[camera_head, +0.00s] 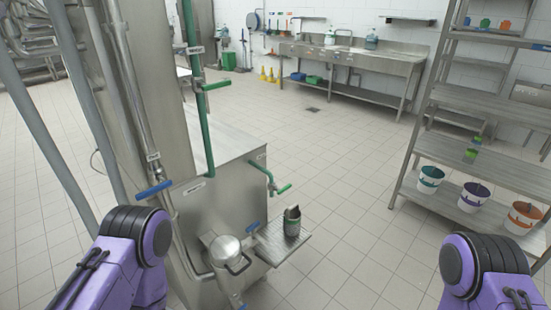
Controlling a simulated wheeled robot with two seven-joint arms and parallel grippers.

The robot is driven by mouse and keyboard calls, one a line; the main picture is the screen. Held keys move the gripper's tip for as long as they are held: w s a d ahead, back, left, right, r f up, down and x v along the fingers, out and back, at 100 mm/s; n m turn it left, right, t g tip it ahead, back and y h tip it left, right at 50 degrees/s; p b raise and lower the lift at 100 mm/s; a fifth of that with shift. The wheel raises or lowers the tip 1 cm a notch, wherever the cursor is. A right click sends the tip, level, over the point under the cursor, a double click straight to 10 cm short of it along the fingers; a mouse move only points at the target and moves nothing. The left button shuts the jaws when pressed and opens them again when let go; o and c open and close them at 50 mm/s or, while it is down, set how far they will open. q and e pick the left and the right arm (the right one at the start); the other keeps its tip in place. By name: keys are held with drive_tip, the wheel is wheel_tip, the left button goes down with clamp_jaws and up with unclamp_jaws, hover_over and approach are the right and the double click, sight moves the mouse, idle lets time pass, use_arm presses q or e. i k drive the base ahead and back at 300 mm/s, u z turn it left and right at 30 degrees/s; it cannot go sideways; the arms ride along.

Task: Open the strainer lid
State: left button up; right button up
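A round, shiny metal strainer lid (225,248) sits at the lower left of the steel machine, beside the pipework. It looks closed, and a thin wire handle or clamp (238,266) lies across its front. Below it a pipe with a blue handle runs out of the picture's bottom edge. Purple parts of my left arm show at the lower left and of my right arm at the lower right. Both grippers are outside the picture. Nothing of mine touches the lid.
A green-handled valve (283,188) juts out above, and a blue lever (154,190) stands left. A rack (470,160) with several buckets is at right. Tiled floor (345,180) between is clear.

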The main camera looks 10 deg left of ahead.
sight(226, 253)
drive_tip(key=z, duration=2.2)
drive_tip(key=i, duration=0.65)
drive_tip(key=u, duration=2.8)
